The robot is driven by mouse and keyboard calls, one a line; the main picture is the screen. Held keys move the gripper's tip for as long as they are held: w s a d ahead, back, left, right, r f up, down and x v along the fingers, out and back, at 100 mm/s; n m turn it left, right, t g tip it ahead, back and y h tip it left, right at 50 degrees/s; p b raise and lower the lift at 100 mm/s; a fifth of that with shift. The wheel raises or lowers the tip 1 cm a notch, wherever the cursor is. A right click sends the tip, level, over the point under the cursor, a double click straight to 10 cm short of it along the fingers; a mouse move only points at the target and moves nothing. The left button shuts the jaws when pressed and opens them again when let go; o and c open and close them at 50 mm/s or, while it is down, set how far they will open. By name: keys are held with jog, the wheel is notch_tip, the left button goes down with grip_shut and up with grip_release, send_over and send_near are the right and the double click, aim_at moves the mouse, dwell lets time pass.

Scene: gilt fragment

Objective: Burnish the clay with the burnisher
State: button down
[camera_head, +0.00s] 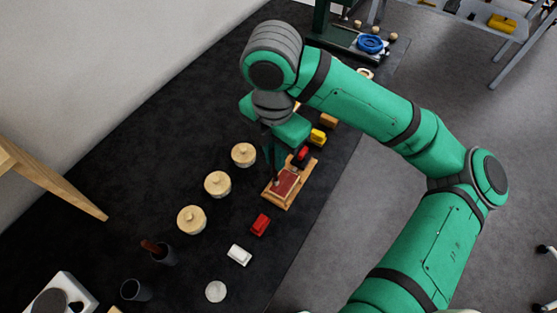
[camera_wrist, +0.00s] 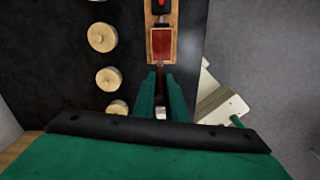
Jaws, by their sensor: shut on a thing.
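The clay is a flat red-brown panel (camera_head: 287,181) in a light wooden frame (camera_head: 272,201) on the dark table; the panel also shows in the wrist view (camera_wrist: 162,44). My gripper (camera_head: 274,172) points down at the panel's left edge. In the wrist view my gripper (camera_wrist: 160,80) is shut on a slim dark tool, seemingly the burnisher (camera_wrist: 160,71). Its end reaches the panel's near edge; I cannot tell whether it touches the clay. Most of the tool is hidden by the fingers.
Three round lidded wooden pots (camera_head: 218,184) stand in a row left of the frame. A red block (camera_head: 260,224), a white block (camera_head: 239,255) and a pale disc (camera_head: 215,291) lie nearer. A black-and-red object (camera_head: 301,156) sits at the frame's far end. Dark cups (camera_head: 136,290) stand lower left.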

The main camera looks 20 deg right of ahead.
notch_tip(320, 180, up, 2)
jog(key=shift+w+a+r, duration=0.1)
jog(key=shift+w+r, duration=0.05)
jog(key=shift+r, duration=0.05)
jog(key=shift+s+r, duration=0.2)
jog(key=shift+r, duration=0.2)
jog(key=shift+w, duration=0.1)
